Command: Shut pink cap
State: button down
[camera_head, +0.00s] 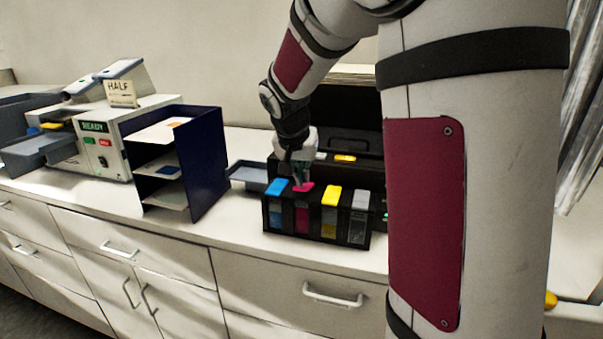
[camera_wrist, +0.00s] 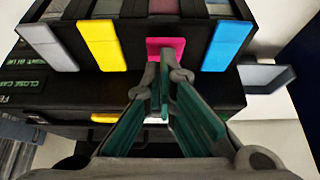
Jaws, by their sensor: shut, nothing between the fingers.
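The pink cap (camera_head: 304,187) is on top of a black ink tank block (camera_head: 288,233), between the blue cap (camera_head: 278,187) and the yellow cap (camera_head: 331,196). In the wrist view the pink cap (camera_wrist: 166,46) looks shorter than its neighbours, and my fingers cover part of its near edge. I cannot tell if it is fully down. My gripper (camera_head: 298,181) is shut and empty, with its tips at the pink cap; contact is not clear. It also shows in the wrist view (camera_wrist: 166,68).
A grey cap (camera_head: 361,199) is at the block's right end. A black printer (camera_head: 372,151) stands behind the block, with a grey tray (camera_head: 248,175) at its left. A dark blue paper rack (camera_head: 205,160) and a machine marked READY (camera_head: 103,150) stand farther left. The counter front is clear.

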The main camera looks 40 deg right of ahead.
aim_at(301, 190)
jog(key=shift+a+f, duration=0.1)
jog(key=f+b, duration=0.1)
jog(key=a+f+b, duration=0.1)
jog(key=b, duration=0.1)
jog(key=shift+s+a+f, duration=0.1)
jog(key=shift+s+f, duration=0.15)
jog(key=shift+s, duration=0.25)
jog(key=shift+r, duration=0.15)
jog(key=shift+r+p, duration=0.45)
jog(key=shift+r, duration=0.4)
